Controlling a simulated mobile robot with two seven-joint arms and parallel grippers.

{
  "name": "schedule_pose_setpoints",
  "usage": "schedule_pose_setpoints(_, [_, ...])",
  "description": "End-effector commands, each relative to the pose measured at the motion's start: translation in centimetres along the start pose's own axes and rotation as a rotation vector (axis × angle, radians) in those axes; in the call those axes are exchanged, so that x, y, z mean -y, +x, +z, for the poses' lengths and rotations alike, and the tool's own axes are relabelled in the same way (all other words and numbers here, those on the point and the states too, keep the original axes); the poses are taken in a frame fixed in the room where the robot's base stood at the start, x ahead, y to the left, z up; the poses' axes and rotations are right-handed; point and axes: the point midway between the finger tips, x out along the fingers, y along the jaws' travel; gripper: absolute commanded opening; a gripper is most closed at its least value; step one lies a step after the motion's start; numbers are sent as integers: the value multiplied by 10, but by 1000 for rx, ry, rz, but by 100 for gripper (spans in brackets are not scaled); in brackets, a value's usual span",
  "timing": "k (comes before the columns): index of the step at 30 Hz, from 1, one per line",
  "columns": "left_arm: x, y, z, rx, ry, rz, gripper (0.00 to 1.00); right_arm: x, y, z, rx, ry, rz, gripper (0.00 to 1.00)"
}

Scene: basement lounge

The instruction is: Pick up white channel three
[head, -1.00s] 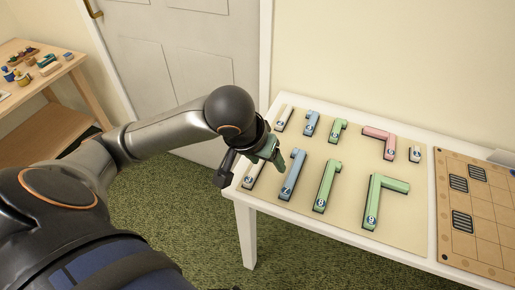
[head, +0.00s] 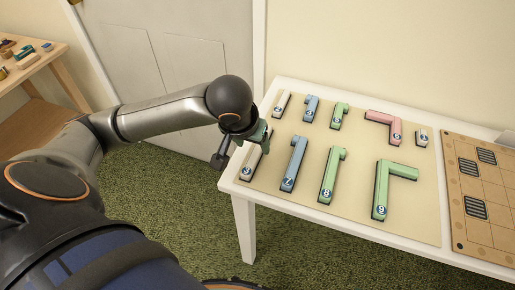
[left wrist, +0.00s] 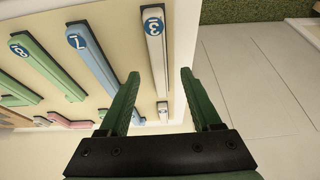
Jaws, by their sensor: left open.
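White channel three (head: 250,165) is a long straight white piece with a blue round "3" label, lying at the left front of the beige mat. In the left wrist view white channel three (left wrist: 156,58) runs up from between the fingertips, its label at the top. My left gripper (head: 257,138) has green fingers and hangs over the far part of that channel, hiding some of it in the head view. In the left wrist view the gripper (left wrist: 160,75) is open and empty, with the channel showing between its fingers. Contact cannot be told. My right gripper is out of view.
A blue channel seven (head: 295,162) lies just right of channel three, with a green channel eight (head: 333,172) and green bent piece (head: 382,188) beyond. A shorter white piece (head: 281,104) lies behind. A slotted board (head: 485,232) is at right. Left of the table is open floor.

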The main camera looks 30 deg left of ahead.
Motion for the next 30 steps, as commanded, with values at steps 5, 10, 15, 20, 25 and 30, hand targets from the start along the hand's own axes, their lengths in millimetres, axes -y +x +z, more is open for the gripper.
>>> schedule_pose_setpoints(5, [-2, 31, -3, 1, -2, -1, 65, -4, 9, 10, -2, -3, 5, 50])
schedule_pose_setpoints(10, [-2, 45, -3, -1, 1, 0, 65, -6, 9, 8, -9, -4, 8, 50])
schedule_pose_setpoints(15, [-2, 45, -4, -1, 1, 0, 65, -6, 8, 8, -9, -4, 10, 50])
schedule_pose_setpoints(20, [-1, 45, -4, -1, 1, 0, 55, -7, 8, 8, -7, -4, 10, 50])
schedule_pose_setpoints(25, [-1, 45, -3, -1, 0, 1, 36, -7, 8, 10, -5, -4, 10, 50])
schedule_pose_setpoints(30, [-1, 45, -3, -1, 0, 0, 17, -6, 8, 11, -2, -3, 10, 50])
